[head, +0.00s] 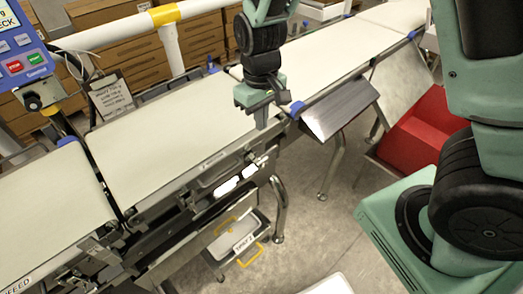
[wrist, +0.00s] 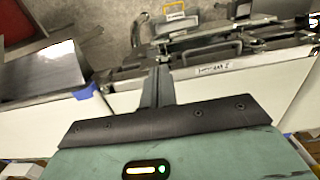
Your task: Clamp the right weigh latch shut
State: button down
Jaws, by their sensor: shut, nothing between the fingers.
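My gripper (head: 261,120) is shut and empty, at the front right corner of the middle belt in the head view. In the wrist view its closed fingers (wrist: 158,82) point at the metal side rail of the weigh section. Small latch hardware (wrist: 163,50) shows just beyond the fingertips; whether they touch it I cannot tell. A handle-like bar (wrist: 208,47) and a white label (wrist: 214,68) sit to its right on the rail. In the head view the label (head: 213,160) is on the rail, left of my gripper. The right weigh latch's position is not clear, partly hidden by my gripper.
The middle belt (head: 165,140) is empty. A blue control panel (head: 20,55) stands at the far left. A grey chute (head: 340,105) and a red bin (head: 425,130) are on the right. A labelled tray with yellow handles (head: 235,240) is below the rail.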

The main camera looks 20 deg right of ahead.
aim_at(262, 160)
notch_tip(262, 160, down, 12)
jog(key=shift+s+r+p, duration=0.1)
jog(key=shift+r+p, duration=0.05)
jog(key=shift+p, duration=0.25)
dwell(0.3)
